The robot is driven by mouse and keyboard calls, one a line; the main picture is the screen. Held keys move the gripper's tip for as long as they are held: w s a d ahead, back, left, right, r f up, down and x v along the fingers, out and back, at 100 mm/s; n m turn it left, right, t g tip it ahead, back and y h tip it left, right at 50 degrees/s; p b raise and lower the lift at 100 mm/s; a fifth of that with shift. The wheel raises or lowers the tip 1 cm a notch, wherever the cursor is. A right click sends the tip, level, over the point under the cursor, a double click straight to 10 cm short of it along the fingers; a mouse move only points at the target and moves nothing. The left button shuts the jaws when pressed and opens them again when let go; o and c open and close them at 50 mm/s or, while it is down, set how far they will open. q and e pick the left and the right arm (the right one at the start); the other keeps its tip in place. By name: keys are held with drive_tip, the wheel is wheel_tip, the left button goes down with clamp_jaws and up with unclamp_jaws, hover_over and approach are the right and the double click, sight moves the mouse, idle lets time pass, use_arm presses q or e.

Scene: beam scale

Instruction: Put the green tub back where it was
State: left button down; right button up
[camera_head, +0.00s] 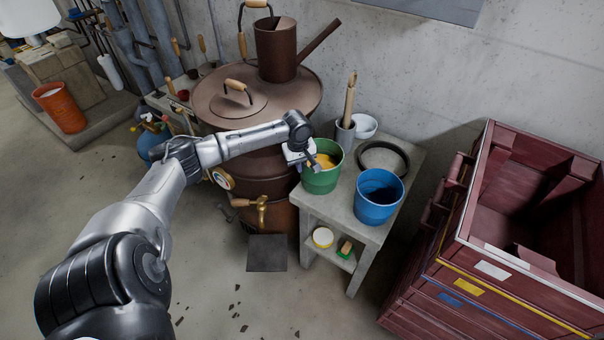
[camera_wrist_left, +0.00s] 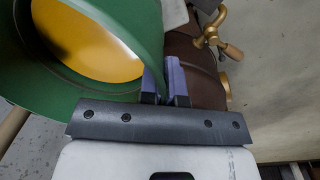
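The green tub (camera_head: 322,180), with yellow-orange contents, is at the left front part of the small grey table (camera_head: 343,212). I cannot tell whether its base touches the tabletop. It looks roughly upright. My left gripper (camera_head: 308,160) is at the tub's left rim. In the left wrist view the tub (camera_wrist_left: 110,84) fills the upper left, and the gripper's two purple-grey fingers (camera_wrist_left: 166,82) are close together at the tub wall, apparently pinching it. The fingertips are partly hidden. My right gripper is not in view.
A blue bucket (camera_head: 378,198) stands right of the tub. Behind are a black ring (camera_head: 406,158), a grey container holding wooden handles (camera_head: 345,136) and a white bowl (camera_head: 366,124). A brown boiler (camera_head: 262,182) stands left, dark red crates (camera_head: 470,262) right.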

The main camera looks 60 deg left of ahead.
use_arm(q)
drive_tip(key=shift+f, duration=1.95)
drive_tip(key=c, duration=1.3)
unclamp_jaws()
drive_tip(key=shift+f, duration=0.1)
